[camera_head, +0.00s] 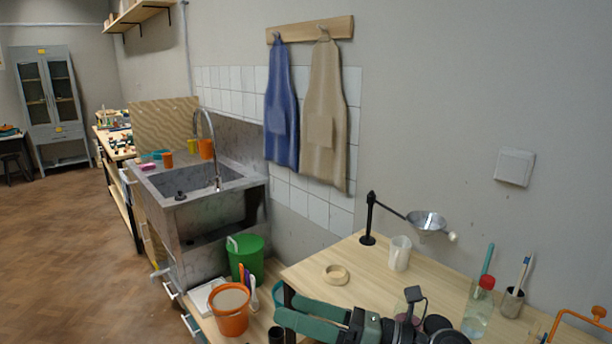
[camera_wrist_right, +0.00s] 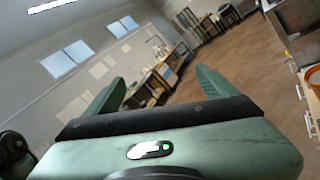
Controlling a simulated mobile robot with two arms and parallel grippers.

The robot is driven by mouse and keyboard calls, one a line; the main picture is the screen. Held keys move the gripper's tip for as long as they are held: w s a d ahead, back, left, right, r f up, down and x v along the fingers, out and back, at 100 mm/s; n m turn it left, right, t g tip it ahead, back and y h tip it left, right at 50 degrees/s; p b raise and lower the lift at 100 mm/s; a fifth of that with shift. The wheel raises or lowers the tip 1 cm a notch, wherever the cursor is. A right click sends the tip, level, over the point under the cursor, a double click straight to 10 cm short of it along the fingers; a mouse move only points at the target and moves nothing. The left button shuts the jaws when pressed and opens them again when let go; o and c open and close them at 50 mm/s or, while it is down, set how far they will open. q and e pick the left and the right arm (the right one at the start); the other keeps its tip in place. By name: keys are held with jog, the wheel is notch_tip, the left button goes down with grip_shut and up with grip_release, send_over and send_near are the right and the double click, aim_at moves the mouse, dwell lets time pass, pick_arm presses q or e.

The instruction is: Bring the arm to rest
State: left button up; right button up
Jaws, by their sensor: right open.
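My right gripper (camera_head: 279,313) shows at the bottom of the head view, with green fingers pointing left. It is over or just in front of the left end of the wooden table (camera_head: 303,271); its exact height is hard to tell. In the right wrist view the two green fingers of this gripper (camera_wrist_right: 160,76) stand wide apart with nothing between them, and the room shows beyond. My dark arm links run along the bottom right of the head view and hide part of the table. My left gripper is not in view.
A stone sink (camera_head: 190,182) stands left. Floor (camera_head: 70,260) is clear.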

jog(key=w+d+f+m+t+h, duration=0.15)
jog(key=d+m+t+h, duration=0.5)
jog(key=m, duration=0.65)
jog(key=w+d+f+m+t+h, duration=0.1)
jog(key=w+d+m+t+h, duration=0.2)
jog(key=d+m+t+h, duration=0.7)
jog(key=s+d+f+m+g+h, duration=0.1)
jog(key=s+d+f+m+g, duration=0.1)
jog(key=s+f+m+g, duration=0.35)
jog(key=s+d+f+m+g+h, duration=0.2)
jog(key=d+f+m+g, duration=0.1)
jog(key=f+m, duration=0.55)
jog(key=s+f+m+g+y, duration=0.1)
jog(key=s+f+m+g, duration=0.2)
jog(key=s+f+g, duration=0.55)
jog(key=s+f+m+g, duration=0.2)
jog(key=s+f, duration=0.3)
jog(key=s, duration=0.8)
notch_tip(320, 180, down, 25)
jog(key=g, duration=0.1)
jog(key=s+d+f+g, duration=0.1)
jog(key=s+d+f, duration=0.1)
jog(key=s+f, duration=1.5)
jog(key=shift+s+d+f, duration=0.25)
jog(key=shift+s+d, duration=0.15)
jog(key=shift+s, duration=0.2)
